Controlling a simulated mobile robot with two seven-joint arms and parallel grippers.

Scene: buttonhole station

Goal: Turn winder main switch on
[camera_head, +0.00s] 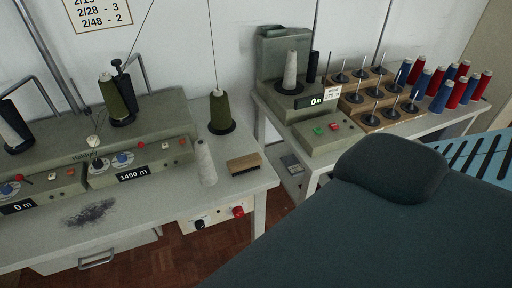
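The winder (130,150) stands on the left table, a grey-green machine with cones on top and displays reading 0 m and 1450 m. A pale switch panel hangs under the table's front edge, with a black knob (200,223) and a red knob (238,211). I cannot tell which of them is the main switch, nor its position. A second grey-green machine (318,135) at the right has a green button (318,130), a red button (334,126) and a display reading 0 m. Neither of my grippers is in view.
A large dark green padded shape (340,235) fills the lower right foreground. Red and blue cones (440,95) stand at the right. Wooden floor shows between the tables.

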